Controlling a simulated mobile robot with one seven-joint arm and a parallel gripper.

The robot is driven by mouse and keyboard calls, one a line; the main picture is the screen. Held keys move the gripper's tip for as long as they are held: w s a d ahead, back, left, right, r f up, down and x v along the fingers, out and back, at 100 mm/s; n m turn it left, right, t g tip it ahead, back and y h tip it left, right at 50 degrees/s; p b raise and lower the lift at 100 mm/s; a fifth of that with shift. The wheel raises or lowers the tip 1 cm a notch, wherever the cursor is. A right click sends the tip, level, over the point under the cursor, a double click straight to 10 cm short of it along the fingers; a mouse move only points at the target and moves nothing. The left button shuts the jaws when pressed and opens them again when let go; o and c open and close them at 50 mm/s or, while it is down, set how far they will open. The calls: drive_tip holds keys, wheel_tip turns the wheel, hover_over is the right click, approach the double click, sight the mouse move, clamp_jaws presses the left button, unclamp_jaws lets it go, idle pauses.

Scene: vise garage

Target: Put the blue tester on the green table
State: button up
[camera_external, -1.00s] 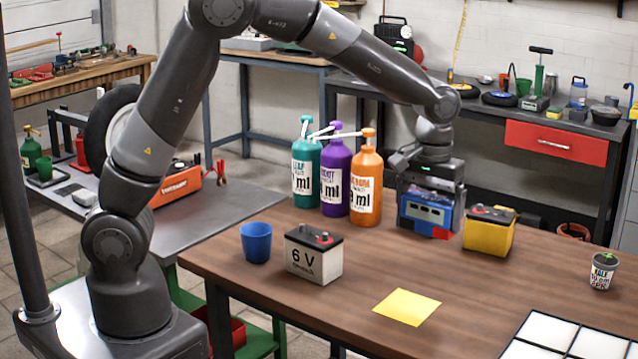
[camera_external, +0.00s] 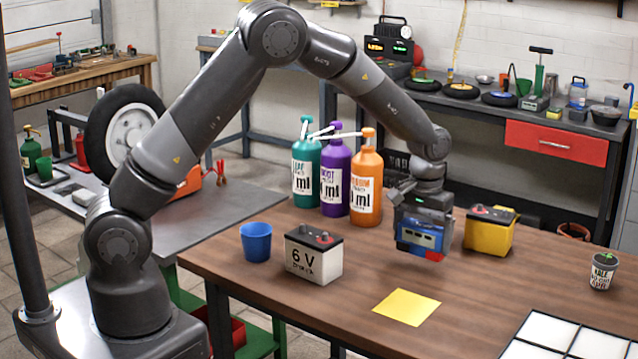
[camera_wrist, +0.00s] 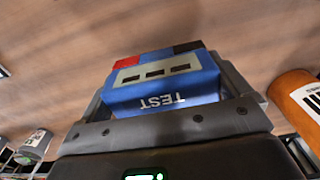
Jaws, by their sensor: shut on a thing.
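The blue tester (camera_external: 419,237), with some red and a pale panel, is held in my gripper (camera_external: 423,240) over the brown table. I cannot tell whether its underside touches the tabletop. In the wrist view the tester (camera_wrist: 165,92) sits between the two jaws (camera_wrist: 172,98), its "TEST" label upside down. A grey-topped table with green legs and a green lower shelf (camera_external: 235,208) stands at the left, partly hidden by my arm; it looks like the green table.
On the brown table (camera_external: 345,265) are three pump bottles (camera_external: 335,180), a yellow battery (camera_external: 489,232), a 6 V battery (camera_external: 313,255), a blue cup (camera_external: 256,242) and a yellow sheet (camera_external: 407,307). A wheel (camera_external: 125,135) and an orange machine (camera_external: 190,180) stand on the grey top.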

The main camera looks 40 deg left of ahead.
sight(421, 250)
drive_tip(key=shift+f, duration=1.7)
drive_tip(key=shift+f, duration=0.15)
drive_tip(key=o, duration=0.7)
